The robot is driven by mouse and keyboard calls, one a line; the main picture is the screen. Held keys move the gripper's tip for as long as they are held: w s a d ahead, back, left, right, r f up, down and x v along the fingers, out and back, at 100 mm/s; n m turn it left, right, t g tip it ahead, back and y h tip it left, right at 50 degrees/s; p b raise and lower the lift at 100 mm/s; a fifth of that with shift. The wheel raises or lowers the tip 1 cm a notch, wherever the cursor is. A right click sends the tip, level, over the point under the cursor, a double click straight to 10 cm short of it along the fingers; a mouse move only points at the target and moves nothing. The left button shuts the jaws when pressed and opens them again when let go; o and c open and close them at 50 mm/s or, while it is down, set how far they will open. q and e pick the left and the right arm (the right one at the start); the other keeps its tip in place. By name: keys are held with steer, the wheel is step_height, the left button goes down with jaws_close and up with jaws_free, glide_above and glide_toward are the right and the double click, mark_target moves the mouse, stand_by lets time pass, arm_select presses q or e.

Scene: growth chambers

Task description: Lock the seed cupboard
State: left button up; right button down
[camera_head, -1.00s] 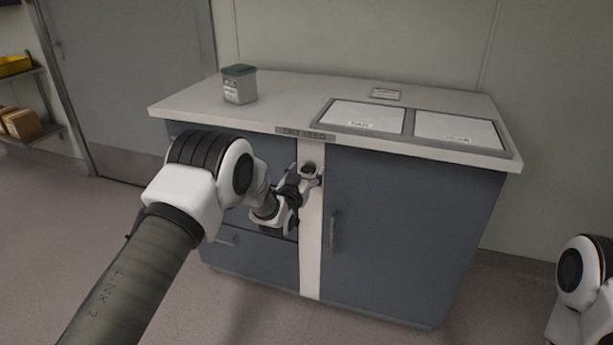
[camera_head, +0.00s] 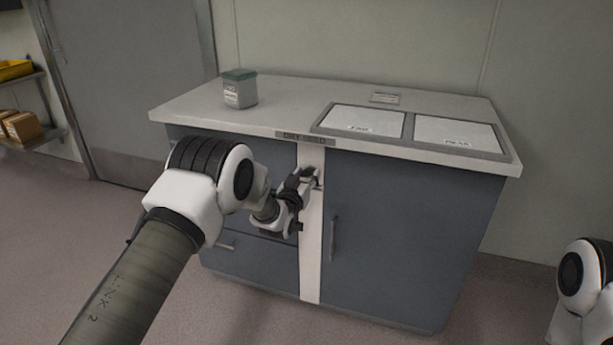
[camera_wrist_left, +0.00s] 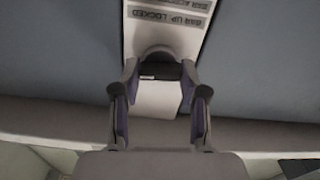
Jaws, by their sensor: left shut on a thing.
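The seed cupboard (camera_head: 400,230) is blue-grey with a pale upright strip (camera_head: 311,250) between its drawers and its door. My left gripper (camera_head: 314,179) is at the upper part of this strip. In the left wrist view its two fingers (camera_wrist_left: 160,73) are shut on a dark lock bar (camera_wrist_left: 160,71) in front of a round grey lock boss (camera_wrist_left: 160,52). Labels on the strip (camera_wrist_left: 170,18) appear upside down there; one reads "BAR UP LOCKED", the other starts "BAR ACROSS" and is cut off. The bar's angle is hard to tell. My right gripper is out of view.
The door handle (camera_head: 334,235) is right of the strip, and a drawer handle (camera_head: 222,244) is at left. On the worktop (camera_head: 290,95) stand a green-lidded jar (camera_head: 240,89) and two white panels in a grey frame (camera_head: 410,133). Floor is clear in front.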

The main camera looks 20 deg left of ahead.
arm_select(q)
steer(key=n, duration=0.4)
steer(key=shift+a+r, duration=0.1)
steer(key=n, duration=0.4)
steer(key=shift+a+n+p, duration=0.1)
steer(key=shift+n+p, duration=0.2)
steer(key=shift+p, duration=0.05)
steer(key=n, duration=0.4)
steer(key=shift+n, duration=0.3)
steer(key=shift+f+n, duration=0.25)
steer(key=shift+n, duration=1.55)
steer(key=o, duration=1.1)
steer(key=shift+a, duration=0.1)
steer(key=shift+o, duration=0.2)
